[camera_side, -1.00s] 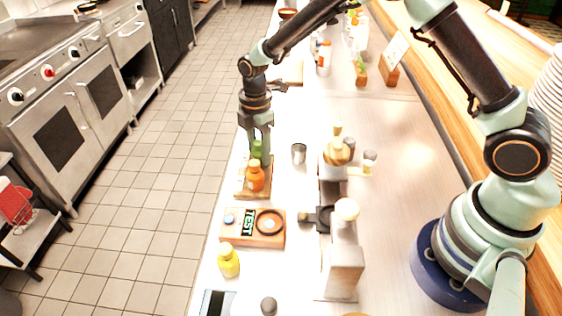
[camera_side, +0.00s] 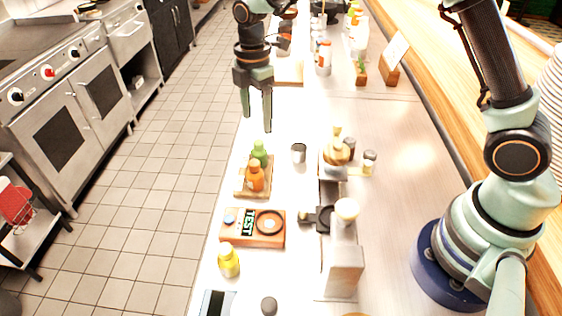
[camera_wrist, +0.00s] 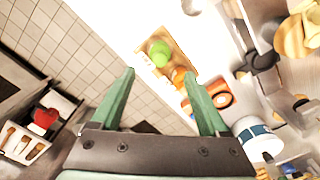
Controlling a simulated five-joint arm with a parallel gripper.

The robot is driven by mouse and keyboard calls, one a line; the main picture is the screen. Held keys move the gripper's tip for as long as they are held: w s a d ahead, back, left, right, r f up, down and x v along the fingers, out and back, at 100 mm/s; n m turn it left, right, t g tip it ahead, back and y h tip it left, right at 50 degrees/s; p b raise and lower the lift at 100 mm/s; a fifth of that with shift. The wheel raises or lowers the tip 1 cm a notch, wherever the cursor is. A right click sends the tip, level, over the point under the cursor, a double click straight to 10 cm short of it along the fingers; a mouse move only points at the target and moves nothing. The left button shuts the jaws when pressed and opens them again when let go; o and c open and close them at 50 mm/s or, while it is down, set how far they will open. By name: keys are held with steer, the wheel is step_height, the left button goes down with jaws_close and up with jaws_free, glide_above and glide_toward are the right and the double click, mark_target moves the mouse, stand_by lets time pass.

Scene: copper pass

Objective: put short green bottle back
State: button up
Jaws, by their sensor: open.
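The short green bottle (camera_side: 259,153) stands upright on a small wooden tray (camera_side: 241,189), behind an orange bottle (camera_side: 255,178) on the same tray. In the wrist view the green bottle (camera_wrist: 159,52) shows from above, with the orange bottle beside it. My gripper (camera_side: 257,124) is open and empty, pointing down above the green bottle, with a gap between its fingertips and the bottle. In the wrist view its two fingers (camera_wrist: 158,82) are spread, and the bottle lies beyond them.
A wooden box marked TEST (camera_side: 234,238) and a yellow bottle (camera_side: 228,261) stand nearer on the counter. The tiled floor lies left of the counter edge.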

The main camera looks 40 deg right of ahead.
steer(key=s+d+r+m+t, duration=0.1)
steer(key=s+d+r+m, duration=0.25)
steer(key=r, duration=0.25)
steer(key=s+d+r+m+t, duration=0.2)
steer(key=s+r+m, duration=0.2)
steer(key=r+m, duration=0.15)
steer(key=s+d+m+t, duration=0.2)
steer(key=s+d+m, duration=0.3)
steer(key=s+m, duration=0.4)
steer(key=shift+s+r+t, duration=0.3)
steer(key=shift+s+r, duration=0.1)
steer(key=shift+s, duration=0.4)
